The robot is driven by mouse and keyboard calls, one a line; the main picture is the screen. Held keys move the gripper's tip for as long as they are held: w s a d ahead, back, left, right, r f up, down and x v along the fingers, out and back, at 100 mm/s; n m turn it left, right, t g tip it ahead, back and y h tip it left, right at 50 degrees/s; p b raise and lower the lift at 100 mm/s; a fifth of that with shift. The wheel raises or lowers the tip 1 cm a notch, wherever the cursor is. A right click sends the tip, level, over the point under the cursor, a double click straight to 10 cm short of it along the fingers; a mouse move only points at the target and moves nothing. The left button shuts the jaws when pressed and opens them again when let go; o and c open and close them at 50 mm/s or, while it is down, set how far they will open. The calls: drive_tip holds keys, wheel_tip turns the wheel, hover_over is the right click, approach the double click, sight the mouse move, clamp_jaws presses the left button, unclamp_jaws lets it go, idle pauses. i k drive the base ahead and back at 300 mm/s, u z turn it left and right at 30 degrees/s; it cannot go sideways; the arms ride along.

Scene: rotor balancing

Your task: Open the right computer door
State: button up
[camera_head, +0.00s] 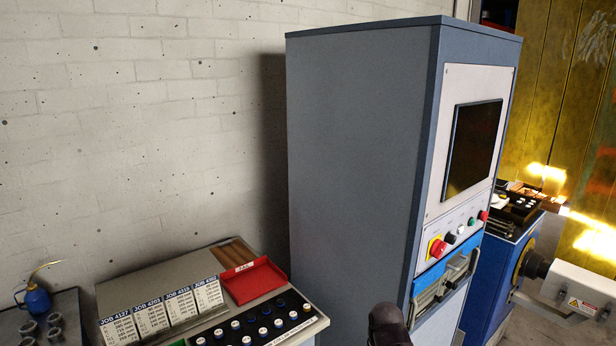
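A tall blue-grey computer cabinet (362,150) stands in the middle of the head view, its front turned to the right. The front has a dark screen (472,148), a row of buttons with a red knob on yellow (437,248), and a blue panel with metal handles (445,280). The lower front is cut off by the frame, and I cannot make out a separate right door. A dark rounded tip (388,326), apparently part of my gripper, shows at the bottom edge before the cabinet. Its fingers cannot be told apart.
Left of the cabinet is a bench (160,275) with job cards (168,312), a red tray (254,281) and a rack of several small weights (262,325). A blue oil can (36,298) stands far left. A blue machine (490,285) stands close on the right.

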sight(454, 277)
drive_tip(key=z, duration=0.05)
drive_tip(key=k, duration=1.35)
drive_tip(key=z, duration=0.55)
drive_tip(key=i, duration=1.9)
drive_tip(key=u, duration=0.55)
